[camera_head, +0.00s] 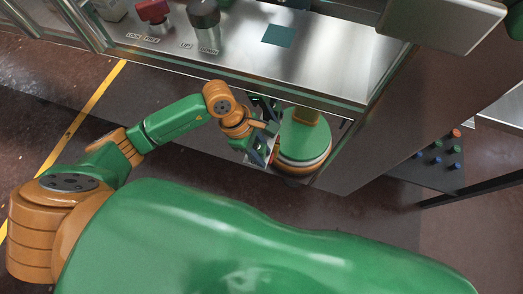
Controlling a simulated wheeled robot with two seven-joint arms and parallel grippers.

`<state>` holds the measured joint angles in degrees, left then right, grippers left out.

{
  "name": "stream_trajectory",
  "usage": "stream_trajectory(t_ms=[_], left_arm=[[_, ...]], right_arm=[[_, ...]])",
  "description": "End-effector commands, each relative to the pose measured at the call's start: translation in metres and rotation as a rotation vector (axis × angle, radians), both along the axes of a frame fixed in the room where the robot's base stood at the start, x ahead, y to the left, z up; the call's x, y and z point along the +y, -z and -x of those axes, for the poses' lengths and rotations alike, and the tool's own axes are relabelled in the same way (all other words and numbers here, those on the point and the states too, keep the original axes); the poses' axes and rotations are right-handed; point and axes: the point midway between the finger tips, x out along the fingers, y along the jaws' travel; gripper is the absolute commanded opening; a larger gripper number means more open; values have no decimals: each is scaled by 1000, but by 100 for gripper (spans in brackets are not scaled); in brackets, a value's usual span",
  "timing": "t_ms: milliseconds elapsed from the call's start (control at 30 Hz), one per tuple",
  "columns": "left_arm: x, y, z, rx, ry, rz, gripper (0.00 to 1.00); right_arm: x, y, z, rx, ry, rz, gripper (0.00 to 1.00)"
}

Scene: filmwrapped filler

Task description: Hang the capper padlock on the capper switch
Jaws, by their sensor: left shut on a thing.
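My left gripper (264,142) is at the front of the steel machine, below its top's front edge. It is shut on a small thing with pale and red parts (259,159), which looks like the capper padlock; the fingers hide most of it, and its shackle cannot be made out. On the steel top at the upper left stands a red control (152,11) near a label reading LOCK FREE. It may be the capper switch. A black knob (205,18) stands right of it, by labels UP and DOWN. The gripper is apart from both. My right gripper is not in view.
The steel top (335,65) is mostly bare, with a flat teal square (278,36) on it. A grey metal box (445,22) overhangs at the upper right. A panel with several coloured buttons (437,158) is at the right. A yellow line (88,112) crosses the floor.

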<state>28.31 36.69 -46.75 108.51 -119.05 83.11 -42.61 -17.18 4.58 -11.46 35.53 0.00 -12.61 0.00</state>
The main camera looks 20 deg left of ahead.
Motion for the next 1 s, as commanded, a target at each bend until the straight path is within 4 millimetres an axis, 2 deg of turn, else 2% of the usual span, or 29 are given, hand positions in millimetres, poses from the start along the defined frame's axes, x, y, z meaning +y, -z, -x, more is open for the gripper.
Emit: stream_trajectory(t_ms=[367,400,500,1000], left_arm=[[0,3,1,4,2,-3,0],[1,4,1,5,1,-3,48],[1,4,1,4,2,-3,72],[0,3,0,1,0,-1,72]], right_arm=[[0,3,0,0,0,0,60],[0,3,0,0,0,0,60],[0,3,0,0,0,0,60],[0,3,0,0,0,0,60]])
